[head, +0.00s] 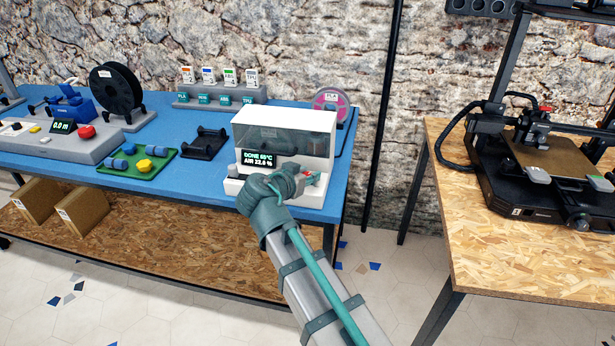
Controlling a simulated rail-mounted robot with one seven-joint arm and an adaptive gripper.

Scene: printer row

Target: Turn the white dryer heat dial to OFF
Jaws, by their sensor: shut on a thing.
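The white dryer (240,128) stands at the right end of the blue-topped bench, with a dark clear window in its upper part. Its small display (257,158) shows green text that reads like "DONE" with a temperature and white text like "AIR 22.0 %". My gripper (309,181) is at the right part of the dryer's lower front, at the end of my arm reaching up from below. It is shut on the heat dial, which is mostly hidden by my fingers and wrist. The dial's pointer and OFF mark cannot be made out. A small red spot shows beside the fingertips.
On the blue bench (215,176) left of the dryer are a dark cradle (204,143), a green tray (125,166) and a grey unit with a red button (86,131). A pink spool (331,104) stands behind the dryer. A 3D printer (535,195) stands on the right table.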

